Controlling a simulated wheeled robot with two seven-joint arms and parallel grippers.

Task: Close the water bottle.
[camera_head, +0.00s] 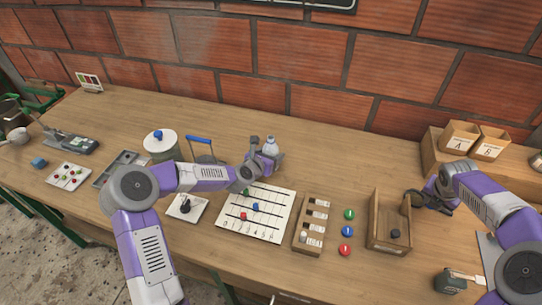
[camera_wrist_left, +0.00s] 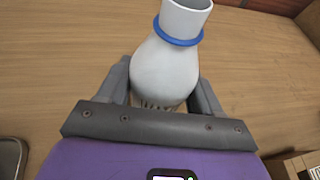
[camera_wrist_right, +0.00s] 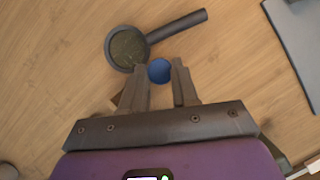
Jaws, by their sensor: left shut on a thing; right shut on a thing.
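My left gripper (camera_head: 262,158) is shut on a white bottle (camera_wrist_left: 165,72), which shows small in the head view (camera_head: 271,146). The bottle has a blue ring around its neck, and its mouth is uncovered. A gripper finger lies on each side of its body. My right gripper (camera_wrist_right: 159,78) is shut on a round blue cap (camera_wrist_right: 159,71), held between its fingertips above the table. In the head view my right gripper (camera_head: 424,200) is at the right, far from the bottle, and I cannot make out the cap there.
A wooden box (camera_head: 388,222) and a slotted wooden tray (camera_head: 313,225) stand between the arms. A numbered board (camera_head: 262,229) lies in front of the bottle. The table behind is mostly clear up to the brick wall.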

